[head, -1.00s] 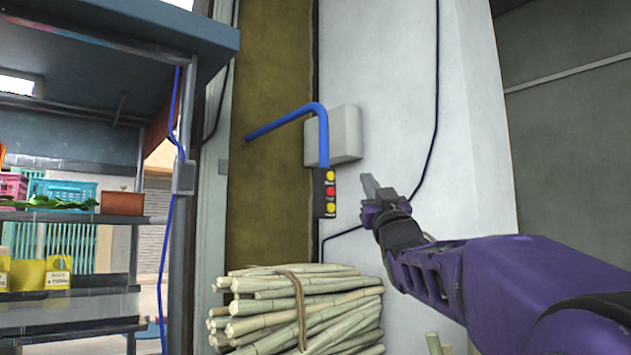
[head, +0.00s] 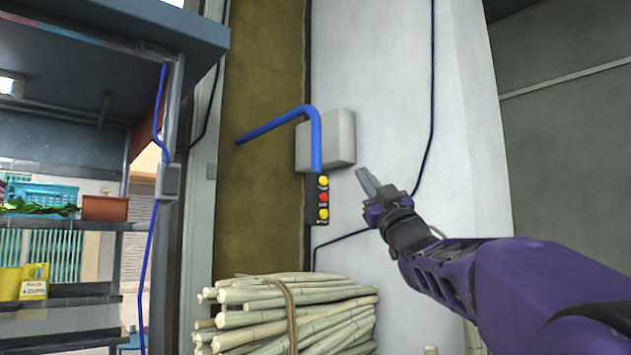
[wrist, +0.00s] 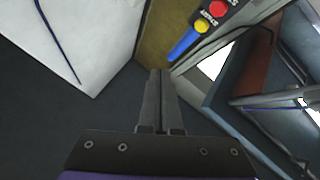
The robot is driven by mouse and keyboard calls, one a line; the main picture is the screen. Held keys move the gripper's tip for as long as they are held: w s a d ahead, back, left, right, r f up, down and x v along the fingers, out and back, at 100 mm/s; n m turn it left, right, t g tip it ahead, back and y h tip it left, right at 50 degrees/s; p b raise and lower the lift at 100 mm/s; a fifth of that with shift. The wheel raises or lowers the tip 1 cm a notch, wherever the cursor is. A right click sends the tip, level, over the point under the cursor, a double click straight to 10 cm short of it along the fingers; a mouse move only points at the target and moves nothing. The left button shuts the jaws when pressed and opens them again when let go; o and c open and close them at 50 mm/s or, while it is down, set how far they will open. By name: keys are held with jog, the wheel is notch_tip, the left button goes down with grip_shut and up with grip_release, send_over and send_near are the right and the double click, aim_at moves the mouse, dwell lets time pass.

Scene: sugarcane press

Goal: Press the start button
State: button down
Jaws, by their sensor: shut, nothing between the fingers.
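A narrow black button panel (head: 312,212) hangs from the end of a blue pipe in the head view. It has a yellow button at the top (head: 323,181), a red one (head: 323,197) in the middle and a yellow one (head: 323,214) at the bottom. In the wrist view, the label beside the yellow button nearest the pipe (wrist: 201,26) appears to read START. My gripper (head: 361,172) is shut and empty, to the right of the panel and apart from it. Its closed fingers (wrist: 160,72) also show in the wrist view.
A grey box (head: 340,138) is on the white wall behind the pipe. A shelf unit with a blue basket (head: 45,193) and a brown pot (head: 104,208) is at the left. A dark cable (head: 340,240) runs along the wall.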

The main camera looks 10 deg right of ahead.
aim_at(324, 181)
jog(key=w+a+p, duration=0.3)
jog(key=w+a, duration=0.1)
jog(key=w, duration=0.3)
jog(key=shift+a, duration=0.25)
dwell(1.9)
jog(key=shift+w+a, duration=0.25)
jog(key=shift+w, duration=0.05)
jog(key=shift+w+a, duration=0.25)
jog(key=shift+w, duration=0.1)
dwell(0.8)
jog(key=shift+f, duration=0.1)
jog(key=shift+s+d+b, duration=0.5)
jog(key=shift+s+b, duration=0.15)
jog(key=shift+b, duration=0.15)
